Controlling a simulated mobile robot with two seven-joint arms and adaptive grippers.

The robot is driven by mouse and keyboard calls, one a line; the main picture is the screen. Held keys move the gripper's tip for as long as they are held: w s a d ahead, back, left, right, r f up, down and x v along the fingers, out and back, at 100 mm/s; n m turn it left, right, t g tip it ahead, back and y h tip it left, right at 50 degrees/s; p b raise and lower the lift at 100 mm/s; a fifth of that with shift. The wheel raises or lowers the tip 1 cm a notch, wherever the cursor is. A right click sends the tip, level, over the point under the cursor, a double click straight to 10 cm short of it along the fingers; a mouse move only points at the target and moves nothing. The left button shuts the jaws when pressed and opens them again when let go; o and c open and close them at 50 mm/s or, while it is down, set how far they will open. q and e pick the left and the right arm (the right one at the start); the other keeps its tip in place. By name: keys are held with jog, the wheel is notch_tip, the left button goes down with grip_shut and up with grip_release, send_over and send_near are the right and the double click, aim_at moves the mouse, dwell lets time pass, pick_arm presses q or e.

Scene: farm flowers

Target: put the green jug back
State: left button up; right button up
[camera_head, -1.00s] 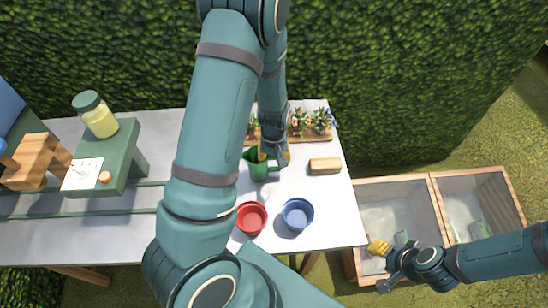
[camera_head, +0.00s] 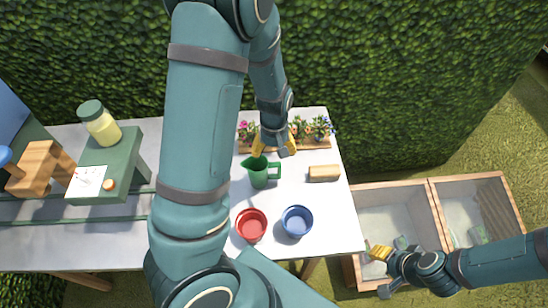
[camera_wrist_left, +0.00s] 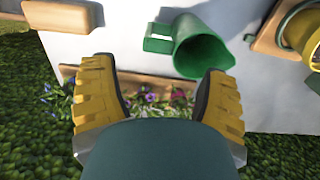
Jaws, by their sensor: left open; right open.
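The green jug (camera_head: 260,174) stands upright on the white table, its handle toward the right in the head view. In the left wrist view the jug (camera_wrist_left: 199,50) appears just beyond my fingertips, its handle toward the left. My left gripper (camera_head: 274,148) is open with nothing between its fingers, near the jug and the flower planter. It also shows in the left wrist view (camera_wrist_left: 157,100) with its two yellow fingers spread apart. My right gripper (camera_head: 377,268) is open over the wooden crate at the lower right.
A planter (camera_head: 312,143) with several flowers stands along the table's back edge. A wooden block (camera_head: 324,173) lies right of the jug. A green stand (camera_head: 122,165) with a jar (camera_head: 100,124) is at left.

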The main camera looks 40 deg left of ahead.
pick_arm(q)
notch_tip(320, 180, up, 4)
jog(key=shift+r+p, duration=0.1)
jog(key=shift+p, duration=0.25)
pick_arm(e)
jog(key=shift+r, duration=0.55)
